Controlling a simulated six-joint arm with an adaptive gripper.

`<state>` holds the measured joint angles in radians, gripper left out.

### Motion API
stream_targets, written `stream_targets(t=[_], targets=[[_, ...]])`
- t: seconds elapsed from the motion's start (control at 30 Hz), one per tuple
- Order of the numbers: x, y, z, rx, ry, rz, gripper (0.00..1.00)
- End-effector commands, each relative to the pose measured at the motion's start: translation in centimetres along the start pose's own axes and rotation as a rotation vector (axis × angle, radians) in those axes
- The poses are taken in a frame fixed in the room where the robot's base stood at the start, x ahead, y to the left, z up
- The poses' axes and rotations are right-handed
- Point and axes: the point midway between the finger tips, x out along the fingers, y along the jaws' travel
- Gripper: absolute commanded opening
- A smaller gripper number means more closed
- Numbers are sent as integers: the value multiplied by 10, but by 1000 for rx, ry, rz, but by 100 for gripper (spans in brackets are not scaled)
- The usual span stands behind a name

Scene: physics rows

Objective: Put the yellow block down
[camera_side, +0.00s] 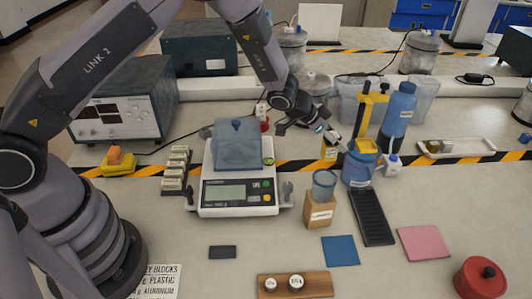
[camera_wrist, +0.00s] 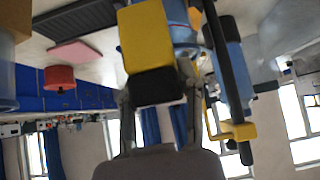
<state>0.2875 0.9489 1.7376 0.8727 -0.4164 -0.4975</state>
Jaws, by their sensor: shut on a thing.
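My gripper (camera_side: 327,132) is to the right of the balance and is shut on the yellow block (camera_side: 329,153). In the wrist view the yellow block (camera_wrist: 147,38) shows large at the fingertips, with a black part (camera_wrist: 153,87) towards the gripper. The gripper (camera_wrist: 158,88) has a finger on each side of it. The block is beside the blue container (camera_side: 358,170) in the side view; whether it touches the bench cannot be told.
The balance (camera_side: 238,197) carries a blue transparent cover (camera_side: 237,148). A blue bottle (camera_side: 398,110) and yellow stand (camera_side: 369,112) are close on the right. A wooden block with a cup (camera_side: 319,211), black rack (camera_side: 371,217), blue pad (camera_side: 340,250) and pink pad (camera_side: 424,243) lie in front.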

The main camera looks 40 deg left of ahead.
Motion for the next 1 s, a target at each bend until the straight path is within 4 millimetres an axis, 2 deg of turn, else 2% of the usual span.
stream_targets(t=[0.13, 0.3, 0.5, 0.77, 0.87, 1.0], targets=[[-27, 0, -28, 3, 7, -3, 0], [-48, 0, -48, 4, 4, -2, 0], [-64, 3, -64, 7, 0, 3, 0], [-68, 66, -52, 114, -15, 115, 0], [-74, 98, -46, 172, -20, 172, 0], [-88, 158, -29, 283, -25, 284, 0]])
